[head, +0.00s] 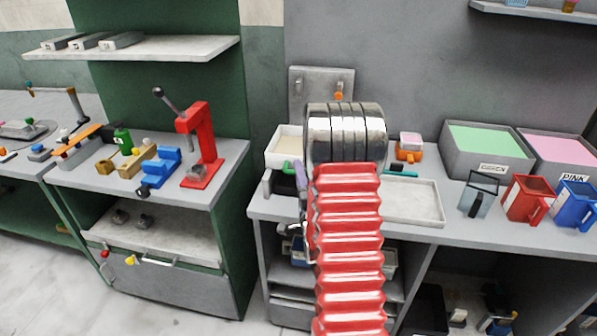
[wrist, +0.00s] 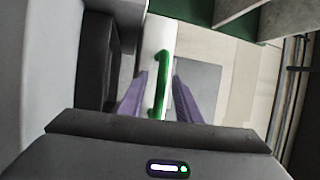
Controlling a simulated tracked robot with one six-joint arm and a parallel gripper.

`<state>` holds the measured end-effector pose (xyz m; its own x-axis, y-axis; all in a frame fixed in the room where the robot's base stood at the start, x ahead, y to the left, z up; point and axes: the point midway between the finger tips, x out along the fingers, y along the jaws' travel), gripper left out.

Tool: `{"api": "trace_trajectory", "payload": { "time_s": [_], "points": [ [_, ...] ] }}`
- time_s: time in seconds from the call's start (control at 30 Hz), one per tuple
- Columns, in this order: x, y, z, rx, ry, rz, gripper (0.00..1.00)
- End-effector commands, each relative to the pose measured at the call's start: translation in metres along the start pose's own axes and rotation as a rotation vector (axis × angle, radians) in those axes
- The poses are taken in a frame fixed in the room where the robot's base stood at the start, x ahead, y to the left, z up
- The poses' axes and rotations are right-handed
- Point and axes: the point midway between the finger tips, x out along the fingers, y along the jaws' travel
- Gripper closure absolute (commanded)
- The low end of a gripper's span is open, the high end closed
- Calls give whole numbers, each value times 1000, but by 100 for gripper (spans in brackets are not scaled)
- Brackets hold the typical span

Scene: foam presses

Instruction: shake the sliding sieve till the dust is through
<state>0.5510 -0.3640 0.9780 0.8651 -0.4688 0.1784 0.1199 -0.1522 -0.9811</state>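A green handle (wrist: 160,85) on a pale strip shows in the wrist view; it seems to be the sliding sieve's handle, but I cannot be sure. My gripper (wrist: 160,78) has its two purple fingers apart, one on each side of the green handle, with pale gaps showing between. In the head view a small green piece (head: 288,167) and a purple finger (head: 301,178) show just left of my red arm. My arm hides most of the sieve's place, so I cannot see its mesh or any dust.
A white bin (head: 279,158) stands behind the arm. A shallow tray (head: 425,215) lies to its right. GREEN (head: 459,163) and PINK (head: 557,170) boxes and red (head: 519,201) and blue (head: 569,207) cups stand further right. A red press (head: 204,150) stands on the left bench.

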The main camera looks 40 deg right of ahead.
Motion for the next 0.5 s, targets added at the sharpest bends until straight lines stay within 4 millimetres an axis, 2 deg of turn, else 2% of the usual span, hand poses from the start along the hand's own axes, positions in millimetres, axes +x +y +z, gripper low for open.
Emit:
{"api": "trace_trajectory", "payload": {
  "time_s": [0.33,0.5],
  "points": [
    [1,0,-8,-2,11,0,69],
    [0,0,-10,-3,14,1,81]
  ]
}}
